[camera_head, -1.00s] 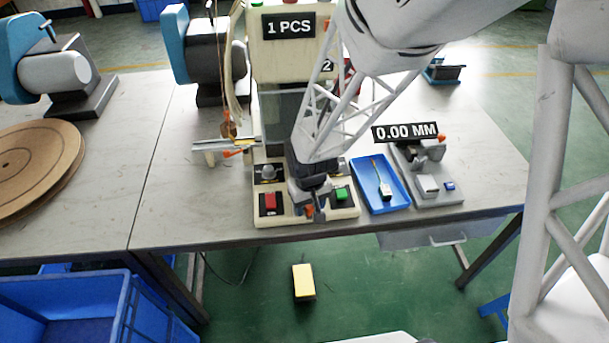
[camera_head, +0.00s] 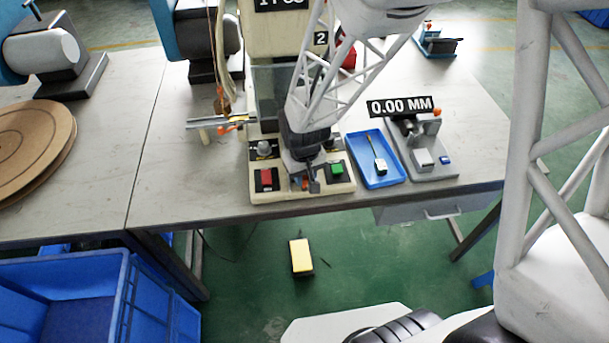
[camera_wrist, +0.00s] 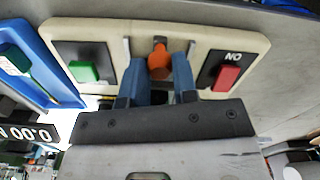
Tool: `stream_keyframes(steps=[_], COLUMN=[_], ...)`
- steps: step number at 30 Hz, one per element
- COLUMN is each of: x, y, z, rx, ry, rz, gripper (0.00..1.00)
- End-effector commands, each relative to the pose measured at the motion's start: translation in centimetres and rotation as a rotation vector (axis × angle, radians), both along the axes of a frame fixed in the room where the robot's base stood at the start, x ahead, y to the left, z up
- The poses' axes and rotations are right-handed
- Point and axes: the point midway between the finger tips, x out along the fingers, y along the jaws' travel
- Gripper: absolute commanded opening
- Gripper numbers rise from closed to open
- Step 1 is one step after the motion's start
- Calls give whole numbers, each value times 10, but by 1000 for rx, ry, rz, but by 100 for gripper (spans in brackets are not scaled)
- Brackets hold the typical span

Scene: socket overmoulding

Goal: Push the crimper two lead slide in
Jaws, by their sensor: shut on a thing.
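The crimper (camera_head: 262,35) is a cream machine with a base carrying a red button (camera_head: 266,180) and a green button (camera_head: 337,170). My gripper (camera_wrist: 160,65) reaches down over the front of this base, between the two buttons. In the wrist view its two blue fingers are shut on an orange knob (camera_wrist: 159,58), which stands in a slot between two metal posts. The knob appears to be the handle of the lead slide; the rest of the slide is hidden under my gripper. In the head view my gripper (camera_head: 304,183) hides most of the knob.
A blue tray (camera_head: 359,146) holding a lead with a white connector stands right of the base. A grey gauge with a 0.00 MM sign (camera_head: 401,106) is beyond it. A yellow pedal (camera_head: 301,257) lies on the floor. The table's front edge is close to the base.

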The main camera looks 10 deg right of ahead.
Motion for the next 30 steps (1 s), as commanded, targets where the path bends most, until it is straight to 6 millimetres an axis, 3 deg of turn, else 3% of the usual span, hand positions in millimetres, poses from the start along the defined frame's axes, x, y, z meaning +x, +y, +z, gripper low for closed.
stream_keyframes(steps=[15, 27, 28, 30], x=[86, 94, 94, 94], y=[0, 0, 0, 0], z=[1, 1, 1, 1], rx=[1, 0, 1, 0], ry=[-3, -5, -6, -5], rz=[-1, 0, 0, 0], gripper=[0, 0, 31, 42])
